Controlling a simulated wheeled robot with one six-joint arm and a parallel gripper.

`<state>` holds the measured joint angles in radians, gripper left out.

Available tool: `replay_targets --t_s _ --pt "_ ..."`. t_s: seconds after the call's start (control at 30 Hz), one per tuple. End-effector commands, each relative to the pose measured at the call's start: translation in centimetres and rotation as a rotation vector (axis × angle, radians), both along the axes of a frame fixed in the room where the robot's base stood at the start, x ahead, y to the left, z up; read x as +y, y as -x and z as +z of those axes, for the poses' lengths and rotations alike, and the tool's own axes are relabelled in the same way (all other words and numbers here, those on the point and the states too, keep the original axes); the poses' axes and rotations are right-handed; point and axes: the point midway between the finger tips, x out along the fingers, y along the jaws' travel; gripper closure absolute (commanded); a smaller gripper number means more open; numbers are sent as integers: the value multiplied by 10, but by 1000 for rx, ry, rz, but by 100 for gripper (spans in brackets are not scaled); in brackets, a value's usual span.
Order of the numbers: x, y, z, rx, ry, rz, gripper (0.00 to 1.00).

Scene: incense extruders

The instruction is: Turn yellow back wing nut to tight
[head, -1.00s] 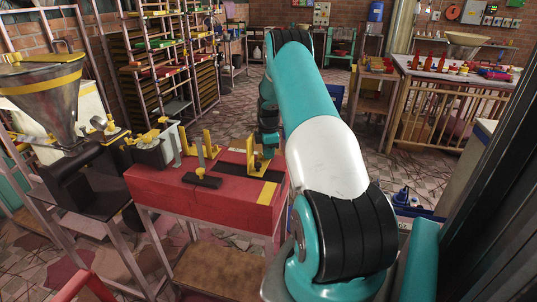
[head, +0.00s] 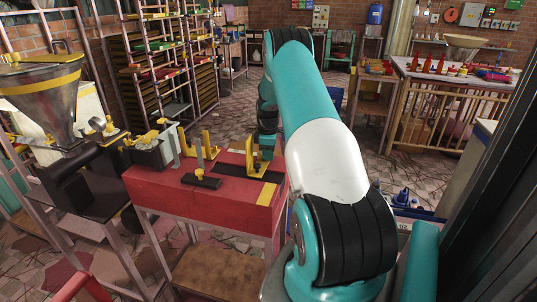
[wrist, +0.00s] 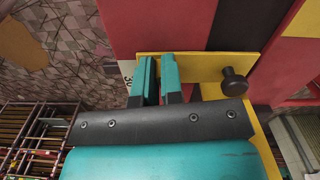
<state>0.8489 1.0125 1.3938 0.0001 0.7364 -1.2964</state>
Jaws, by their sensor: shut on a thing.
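Yellow wing-shaped parts (head: 162,121) show small on top of the grey and black block at the left end of the red bench. I cannot tell which is the back wing nut or how tight it is. My gripper (wrist: 158,78) is away from them, at the bench's right end. It is low at the right yellow bracket (head: 249,155). In the wrist view its two teal fingers are close together against the yellow bracket plate (wrist: 208,66), which has a black knob (wrist: 234,82). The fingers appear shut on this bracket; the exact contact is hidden.
The red bench (head: 160,192) carries another upright yellow bracket (head: 207,143) and a small black block (head: 202,181). A metal hopper (head: 45,100) stands at the left. A rack (head: 165,60) is behind. Tiled floor is open beyond the bench.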

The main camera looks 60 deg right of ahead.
Motion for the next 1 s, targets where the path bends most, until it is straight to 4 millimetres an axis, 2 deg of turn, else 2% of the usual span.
replay_targets --t_s 0.1,0.13,0.2,0.23,0.5,0.63,0.77,1.0 --pt "0 -2 1 -5 3 3 100" --pt "0 -2 2 -5 3 4 88" --pt "0 -2 1 -4 3 3 72" --pt "0 -2 1 -4 3 3 67" --pt "-1 -1 1 -2 1 1 67" --pt "-1 -1 10 -4 4 1 67" --pt "-1 -1 33 -5 5 1 67" --pt "-1 -1 96 -6 6 2 67"
